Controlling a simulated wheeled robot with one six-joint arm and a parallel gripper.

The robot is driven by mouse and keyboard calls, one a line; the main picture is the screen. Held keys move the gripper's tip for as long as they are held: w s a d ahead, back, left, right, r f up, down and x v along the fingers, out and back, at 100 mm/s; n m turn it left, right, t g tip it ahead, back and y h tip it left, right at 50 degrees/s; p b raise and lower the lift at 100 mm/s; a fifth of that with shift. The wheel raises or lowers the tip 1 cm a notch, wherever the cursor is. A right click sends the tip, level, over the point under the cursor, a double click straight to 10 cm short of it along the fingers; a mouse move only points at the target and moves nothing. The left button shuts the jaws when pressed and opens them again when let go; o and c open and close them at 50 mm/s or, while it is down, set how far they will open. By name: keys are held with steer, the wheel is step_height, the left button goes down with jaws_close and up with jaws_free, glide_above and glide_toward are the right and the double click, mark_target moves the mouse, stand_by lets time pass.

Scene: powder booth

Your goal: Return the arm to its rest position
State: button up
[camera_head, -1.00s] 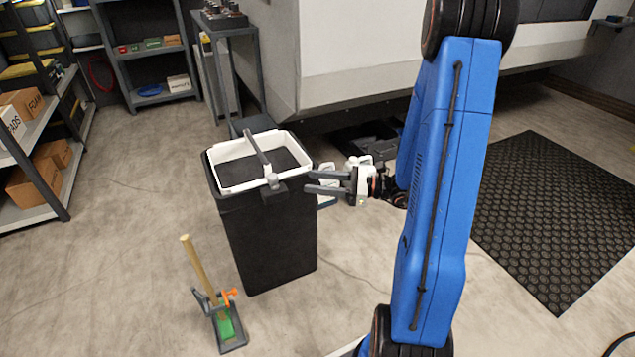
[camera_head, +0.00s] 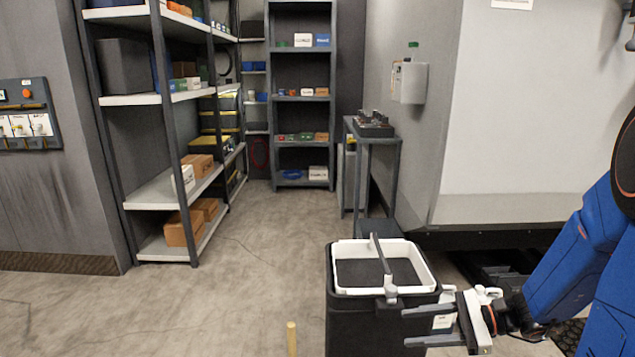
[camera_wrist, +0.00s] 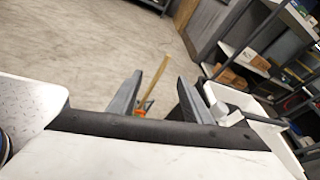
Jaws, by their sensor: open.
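My blue arm (camera_head: 590,260) reaches in from the right in the head view. My gripper (camera_head: 418,328) points left, with its two grey fingers apart and nothing between them. It is at the right side of a black bin (camera_head: 345,325) with a white-rimmed top (camera_head: 340,270), close to the bin; I cannot tell whether they touch. In the wrist view my gripper's fingers (camera_wrist: 155,97) are spread, with a wooden handle (camera_wrist: 154,80) and an orange part visible beyond them on the floor side.
A shelf unit with boxes (camera_head: 160,190) stands at left, and another shelf (camera_head: 302,100) at the back. A small table (camera_head: 372,140) stands by the pale booth wall (camera_head: 550,110). A wooden handle (camera_head: 291,338) rises at the bottom edge. The floor at left is clear.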

steer(key=s+a+r+n+g+h, duration=0.1)
steer(key=s+a+n+g+h, duration=0.15)
steer(key=s+n+h, duration=0.7)
steer(key=s+d+r+n+t+h, duration=0.4)
steer(key=s+d+r+n, duration=0.3)
steer(key=d, duration=0.1)
steer(key=shift+r+h, duration=0.15)
steer(key=shift+h, duration=0.2)
steer(key=shift+n, duration=0.25)
